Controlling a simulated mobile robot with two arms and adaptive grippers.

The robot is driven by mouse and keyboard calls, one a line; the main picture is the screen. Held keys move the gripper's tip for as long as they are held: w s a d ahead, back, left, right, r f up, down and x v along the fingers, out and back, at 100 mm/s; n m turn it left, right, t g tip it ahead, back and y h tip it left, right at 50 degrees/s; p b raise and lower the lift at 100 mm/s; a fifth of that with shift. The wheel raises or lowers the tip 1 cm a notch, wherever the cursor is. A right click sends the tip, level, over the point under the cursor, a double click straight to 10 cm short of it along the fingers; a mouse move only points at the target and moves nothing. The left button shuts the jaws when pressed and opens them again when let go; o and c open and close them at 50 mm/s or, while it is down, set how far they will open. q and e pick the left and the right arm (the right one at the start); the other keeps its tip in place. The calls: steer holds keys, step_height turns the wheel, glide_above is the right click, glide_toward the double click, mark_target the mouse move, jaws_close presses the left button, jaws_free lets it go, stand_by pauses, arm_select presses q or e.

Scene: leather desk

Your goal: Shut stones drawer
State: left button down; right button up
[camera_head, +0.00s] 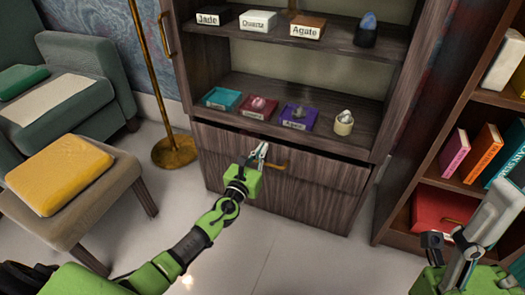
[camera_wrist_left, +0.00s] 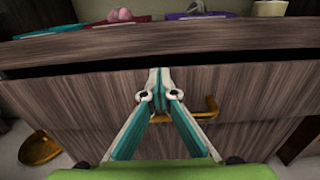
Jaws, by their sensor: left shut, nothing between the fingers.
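The wooden drawer (camera_head: 315,170) sits under the cabinet's lower shelf and has a brass handle (camera_head: 277,165).
Trays of stones, including a teal one (camera_head: 221,99) and a purple one (camera_head: 298,117), and a small jar (camera_head: 344,123) stand on the shelf above. A brass lamp base (camera_head: 174,151) and a yellow-cushioned stool (camera_head: 62,175) are left. A bookcase (camera_head: 425,185) is right.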

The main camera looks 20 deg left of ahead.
arm_select(q)
steer(key=shift+w, duration=0.3)
steer(key=w, duration=0.1)
steer(key=w+b, duration=0.1)
steer(key=w, duration=0.2)
steer(key=shift+w+r+b, duration=0.25)
steer(key=shift+b, duration=0.1)
steer(key=shift+r, duration=0.1)
